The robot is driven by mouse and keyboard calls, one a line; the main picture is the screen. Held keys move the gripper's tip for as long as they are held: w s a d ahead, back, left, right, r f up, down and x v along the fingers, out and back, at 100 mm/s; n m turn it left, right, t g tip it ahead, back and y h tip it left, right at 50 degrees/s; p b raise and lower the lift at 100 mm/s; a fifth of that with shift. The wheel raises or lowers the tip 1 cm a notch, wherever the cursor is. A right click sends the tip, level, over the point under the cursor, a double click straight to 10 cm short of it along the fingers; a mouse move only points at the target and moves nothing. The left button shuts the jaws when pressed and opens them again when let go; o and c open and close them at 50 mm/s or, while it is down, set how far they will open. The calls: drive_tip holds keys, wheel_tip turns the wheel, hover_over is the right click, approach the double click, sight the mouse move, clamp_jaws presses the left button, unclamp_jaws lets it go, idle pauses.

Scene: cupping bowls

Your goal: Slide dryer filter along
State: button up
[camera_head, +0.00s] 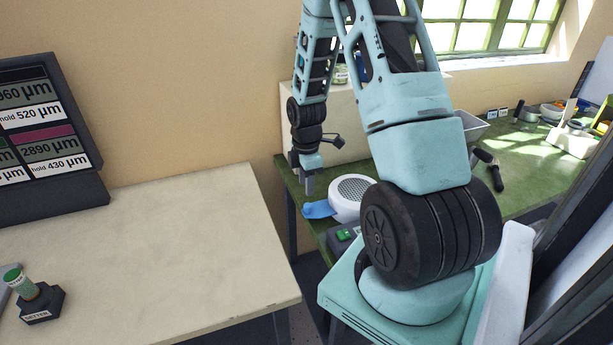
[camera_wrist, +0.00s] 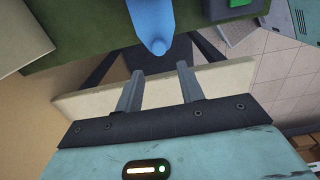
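A white round unit with a perforated grey top (camera_head: 354,190) stands on the green bench, and a blue tongue-shaped piece (camera_head: 319,209) sticks out from its left side. I cannot tell which of these is the dryer filter. The blue piece's rounded end shows at the top of the wrist view (camera_wrist: 153,22), just beyond the fingertips. My gripper (camera_head: 309,187) points down over the bench's left end, just above the blue piece. In the wrist view my gripper (camera_wrist: 157,70) is open, with nothing between its fingers. My arm hides part of the round unit's surroundings.
A pale table (camera_head: 150,255) stands at left with a display board (camera_head: 45,140) and a green-topped setter (camera_head: 30,290). A green button box (camera_head: 344,235) sits close to the white unit. Tools and bins lie farther right on the green bench (camera_head: 525,165).

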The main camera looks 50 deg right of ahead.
sight(308, 205)
drive_tip(key=shift+s+d+f+b, duration=0.1)
drive_tip(key=shift+d+f+b, duration=0.2)
drive_tip(key=shift+f, duration=0.15)
wheel_tip(308, 205, down, 8)
drive_tip(key=b, duration=0.6)
drive_tip(key=shift+r+b, duration=0.2)
drive_tip(key=shift+b, duration=0.1)
drive_tip(key=shift+r, duration=0.25)
drive_tip(key=c, duration=0.8)
